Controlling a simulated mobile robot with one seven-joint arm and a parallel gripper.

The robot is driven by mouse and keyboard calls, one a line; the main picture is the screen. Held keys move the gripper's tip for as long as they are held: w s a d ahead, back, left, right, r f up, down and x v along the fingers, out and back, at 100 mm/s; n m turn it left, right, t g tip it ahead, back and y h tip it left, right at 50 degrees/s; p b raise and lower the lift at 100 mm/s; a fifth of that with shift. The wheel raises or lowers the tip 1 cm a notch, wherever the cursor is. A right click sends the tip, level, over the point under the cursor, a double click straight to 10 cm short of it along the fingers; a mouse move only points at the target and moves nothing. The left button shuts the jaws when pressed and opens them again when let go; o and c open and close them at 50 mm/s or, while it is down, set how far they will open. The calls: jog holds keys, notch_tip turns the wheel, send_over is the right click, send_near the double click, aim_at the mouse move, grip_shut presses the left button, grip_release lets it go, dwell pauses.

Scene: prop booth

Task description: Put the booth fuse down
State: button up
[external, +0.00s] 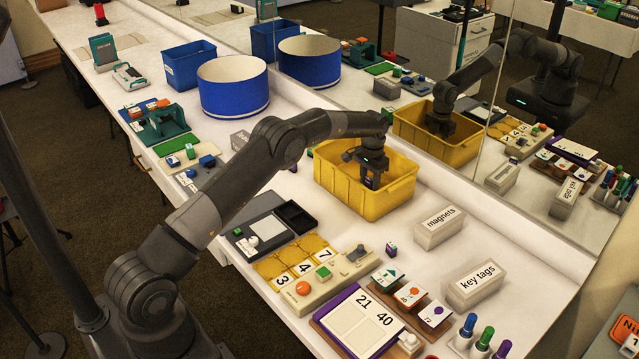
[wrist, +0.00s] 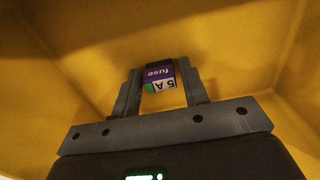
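The booth fuse (wrist: 159,75) is a small purple, white and green block lettered "fuse" and "5 A". In the wrist view it sits between the two fingertips of my gripper (wrist: 161,82), which look closed on its sides. In the external view my gripper (external: 371,178) points down inside the yellow crate (external: 340,190), and a bit of the fuse shows purple and white between the fingers. The crate's near wall hides what is below. I cannot tell whether the fuse touches the crate floor.
A similar small purple block (external: 391,249) lies on the white counter in front of the crate. Boxes labelled magnets (external: 438,230) and key tags (external: 474,285) stand to the right. A blue round tub (external: 233,87) is at the back left. A mirror wall runs behind.

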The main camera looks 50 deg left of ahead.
jog(key=shift+o, duration=0.9)
notch_tip(320, 180, up, 13)
notch_tip(320, 180, up, 14)
jog(key=t, duration=0.1)
send_over(370, 179)
jog(key=s+d, duration=0.4)
jog(key=s, duration=0.4)
jog(key=s+d+r+t, duration=0.1)
jog(key=s+d+r, duration=0.1)
jog(key=s+r, duration=0.35)
jog(key=s+d+r+t, duration=0.1)
jog(key=s+d+r, duration=0.15)
jog(key=s, duration=0.55)
jog(key=s+d+r+t, duration=0.1)
jog(key=s+d+r, duration=0.1)
jog(key=s, duration=1.6)
jog(key=s+d+f, duration=0.1)
jog(key=s+f, duration=0.2)
jog(key=s, duration=0.3)
jog(key=s+d+f+t, duration=0.1)
jog(key=s+f, duration=0.3)
jog(key=s, duration=0.3)
jog(key=shift+s+t, duration=0.2)
jog(key=shift+t, duration=0.1)
